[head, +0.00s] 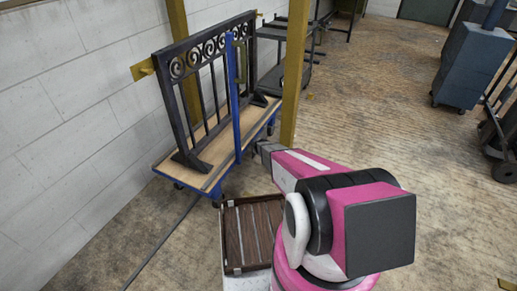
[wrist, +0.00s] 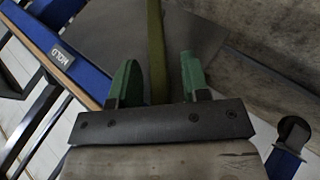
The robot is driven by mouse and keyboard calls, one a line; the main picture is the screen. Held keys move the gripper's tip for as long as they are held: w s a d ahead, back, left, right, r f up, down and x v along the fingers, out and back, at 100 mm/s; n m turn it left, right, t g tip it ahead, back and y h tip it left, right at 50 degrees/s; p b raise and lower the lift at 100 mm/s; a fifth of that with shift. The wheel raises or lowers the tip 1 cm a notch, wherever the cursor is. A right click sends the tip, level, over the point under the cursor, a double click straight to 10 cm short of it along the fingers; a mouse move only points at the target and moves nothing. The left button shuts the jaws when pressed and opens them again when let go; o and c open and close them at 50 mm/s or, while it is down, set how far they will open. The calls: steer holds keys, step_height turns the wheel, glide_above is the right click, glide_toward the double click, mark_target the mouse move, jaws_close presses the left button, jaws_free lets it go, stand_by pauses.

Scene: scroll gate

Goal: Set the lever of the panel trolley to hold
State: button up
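The panel trolley (head: 216,181) has a wooden deck, blue edges and a blue upright, and carries a black scroll gate (head: 178,105). My gripper (head: 262,150) is beside the trolley's right side in the head view. In the wrist view its two green fingers (wrist: 158,77) are apart with nothing held between them. A HOLD label (wrist: 62,54) is on a blue bar left of the fingers, appearing turned over.
A yellow post (head: 294,75) stands just beyond my gripper. A brown slatted tray (head: 250,235) is close to my arm. A dark cart (head: 290,70) stands behind the trolley, and a blue-grey cabinet (head: 470,65) stands at right. Open floor lies between them.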

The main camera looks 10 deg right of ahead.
jaws_close()
steer(key=shift+d, duration=0.1)
steer(key=shift+w+d+r+g, duration=0.1)
steer(key=shift+w+d+g, duration=0.05)
steer(key=shift+g, duration=0.15)
steer(key=shift+w+d+r+m+g+y, duration=0.35)
steer(key=shift+w+r+g+y, duration=0.1)
steer(key=shift+w+g+y, duration=0.25)
steer(key=shift+s, duration=0.15)
steer(key=shift+o, duration=0.3)
jaws_free()
